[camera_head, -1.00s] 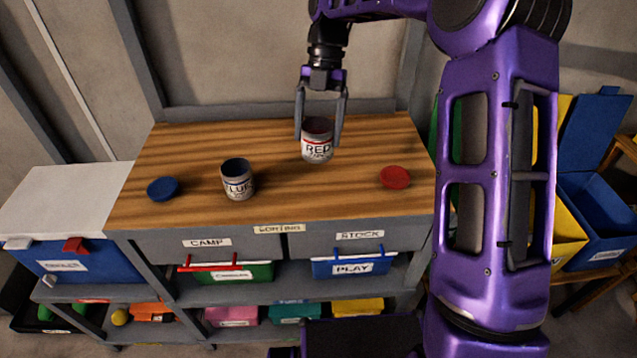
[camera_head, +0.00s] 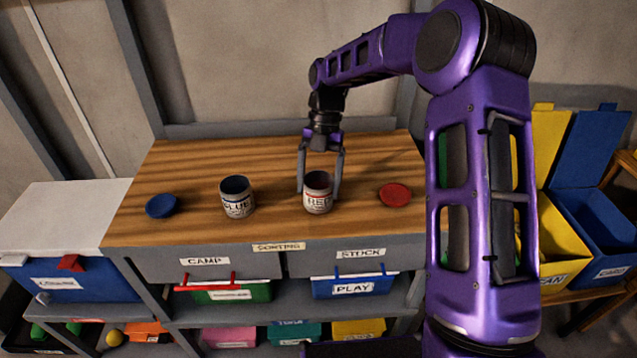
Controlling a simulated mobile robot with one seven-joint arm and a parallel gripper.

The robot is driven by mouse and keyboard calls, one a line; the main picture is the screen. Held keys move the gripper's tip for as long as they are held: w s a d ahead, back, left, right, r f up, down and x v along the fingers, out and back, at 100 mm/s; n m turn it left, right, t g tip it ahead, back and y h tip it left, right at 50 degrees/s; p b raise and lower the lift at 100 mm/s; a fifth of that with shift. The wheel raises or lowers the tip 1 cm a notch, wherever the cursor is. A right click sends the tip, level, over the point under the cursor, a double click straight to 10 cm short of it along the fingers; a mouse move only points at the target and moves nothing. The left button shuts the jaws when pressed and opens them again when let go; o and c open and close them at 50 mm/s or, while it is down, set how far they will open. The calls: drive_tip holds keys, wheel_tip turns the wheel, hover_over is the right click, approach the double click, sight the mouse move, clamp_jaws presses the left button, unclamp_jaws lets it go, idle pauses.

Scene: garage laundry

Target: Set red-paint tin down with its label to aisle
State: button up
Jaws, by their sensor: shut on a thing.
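The red-paint tin (camera_head: 318,195) is a small grey-white can with a red band and a "RED" label. It is upright on or just above the wooden bench top (camera_head: 280,155), and its label faces the front edge, toward me. My gripper (camera_head: 319,190) reaches down from above with one finger on each side of the tin, shut on it. Whether the tin's base touches the wood is hard to tell.
The blue-paint tin (camera_head: 237,198) stands to the left, label forward. A blue lid (camera_head: 161,206) lies at far left and a red lid (camera_head: 395,195) to the right. Drawers and labelled bins, including PLAY (camera_head: 353,287), sit below. The back of the bench is clear.

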drive_tip(key=shift+f, duration=0.1)
drive_tip(key=o, duration=1.5)
drive_tip(key=shift+c, duration=0.2)
drive_tip(key=p+v, duration=0.1)
drive_tip(key=v, duration=1.1)
drive_tip(key=shift+p, duration=0.4)
